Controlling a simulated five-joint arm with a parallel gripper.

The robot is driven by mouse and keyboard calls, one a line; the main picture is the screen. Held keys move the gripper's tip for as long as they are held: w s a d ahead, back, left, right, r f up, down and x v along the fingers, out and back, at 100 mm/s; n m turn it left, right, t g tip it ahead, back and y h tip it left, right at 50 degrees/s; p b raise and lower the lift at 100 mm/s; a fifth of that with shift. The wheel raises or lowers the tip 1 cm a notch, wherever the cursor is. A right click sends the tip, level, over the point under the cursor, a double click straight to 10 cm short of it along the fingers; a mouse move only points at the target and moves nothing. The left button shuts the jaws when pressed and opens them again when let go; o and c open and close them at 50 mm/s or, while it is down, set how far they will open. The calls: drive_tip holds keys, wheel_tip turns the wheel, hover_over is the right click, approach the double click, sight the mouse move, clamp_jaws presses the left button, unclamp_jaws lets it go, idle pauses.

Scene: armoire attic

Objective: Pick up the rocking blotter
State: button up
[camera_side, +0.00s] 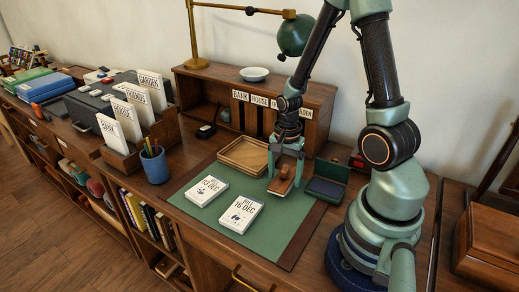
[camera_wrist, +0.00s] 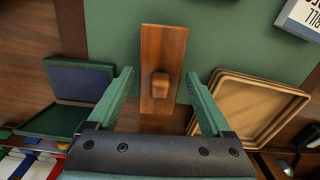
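The rocking blotter (camera_side: 281,186) is a small brown wooden block with a knob on top. It is on the green desk mat (camera_side: 258,239), near the mat's back right part. In the wrist view the blotter (camera_wrist: 164,50) stands lengthwise with its knob facing the camera, between my fingers. My gripper (camera_side: 285,171) points down over the blotter. In the wrist view my gripper (camera_wrist: 159,73) is open, with one finger on each side and visible gaps to the wood. Whether the fingertips reach below the knob's top, I cannot tell.
A wooden tray (camera_side: 223,156) is close on the left, and an open green stamp-pad box (camera_side: 325,188) close on the right. Two white cards (camera_side: 241,214) lie on the mat in front. A pencil cup (camera_side: 154,165) stands farther left. A pigeonhole shelf (camera_side: 318,97) rises behind.

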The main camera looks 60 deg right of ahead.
sight(285, 169)
clamp_jaws()
drive_tip(key=shift+r, duration=0.1)
wheel_tip(285, 169, up, 20)
idle(0.6)
